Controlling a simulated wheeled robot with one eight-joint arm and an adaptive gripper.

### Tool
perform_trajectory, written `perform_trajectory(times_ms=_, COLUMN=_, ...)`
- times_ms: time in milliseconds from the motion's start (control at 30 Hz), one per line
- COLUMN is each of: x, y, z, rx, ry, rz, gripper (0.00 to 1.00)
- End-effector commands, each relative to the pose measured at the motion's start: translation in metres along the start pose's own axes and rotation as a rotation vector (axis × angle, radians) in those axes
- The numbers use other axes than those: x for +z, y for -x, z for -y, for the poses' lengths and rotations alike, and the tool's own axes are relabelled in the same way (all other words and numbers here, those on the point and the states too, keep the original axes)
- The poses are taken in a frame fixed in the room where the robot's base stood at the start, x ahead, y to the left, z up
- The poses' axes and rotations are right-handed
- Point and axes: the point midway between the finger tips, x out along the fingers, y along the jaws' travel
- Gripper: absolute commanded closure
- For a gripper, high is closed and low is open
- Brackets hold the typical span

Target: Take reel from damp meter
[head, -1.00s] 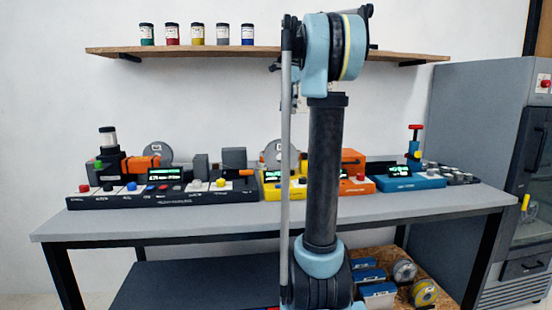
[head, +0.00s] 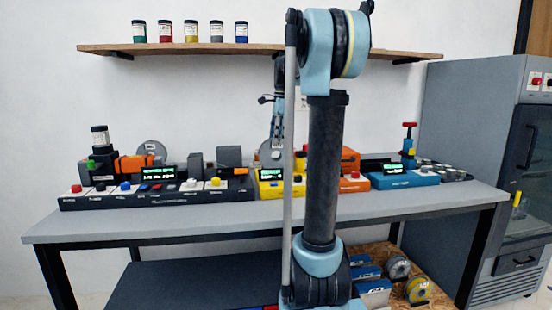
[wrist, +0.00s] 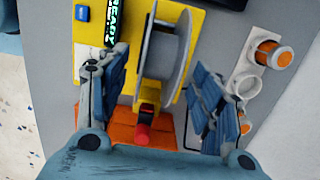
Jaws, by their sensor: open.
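The yellow instrument, which looks like the damp meter, sits mid-bench in the head view (head: 270,188). In the wrist view its yellow body (wrist: 184,18) has a green-lit display. A grey reel (wrist: 165,52) stands on edge on it, and shows partly in the head view (head: 269,152), cut by my arm. My gripper (wrist: 158,68) is open, one finger on each side of the reel, with gaps visible on both sides. In the head view my gripper (head: 274,135) hangs over the yellow instrument, partly behind my arm. Whether the fingers touch anything below is not clear.
An orange instrument (head: 352,186) stands close to the right of the yellow one. A black control unit (head: 155,199) with another grey reel behind it is at left. A red-tipped part (wrist: 142,134) lies near the gripper. Orange-topped jars (wrist: 268,53) stand beside the instrument.

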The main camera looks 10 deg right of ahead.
Motion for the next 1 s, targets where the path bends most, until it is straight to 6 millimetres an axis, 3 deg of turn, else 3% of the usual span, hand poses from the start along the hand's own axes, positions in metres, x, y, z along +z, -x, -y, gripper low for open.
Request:
perform_trajectory(times_ms=300, x=0.002, y=-0.040, z=0.001, rx=0.000, ry=0.000, rz=0.000, gripper=0.40)
perform_trajectory(times_ms=633, x=0.001, y=-0.046, z=0.001, rx=0.000, ry=-0.001, rz=0.000, gripper=0.40)
perform_trajectory(times_ms=833, x=0.000, y=-0.045, z=0.001, rx=0.000, ry=-0.002, rz=0.000, gripper=0.85)
perform_trajectory(times_ms=1000, x=0.000, y=-0.045, z=0.001, rx=0.000, ry=-0.002, rz=0.000, gripper=0.89)
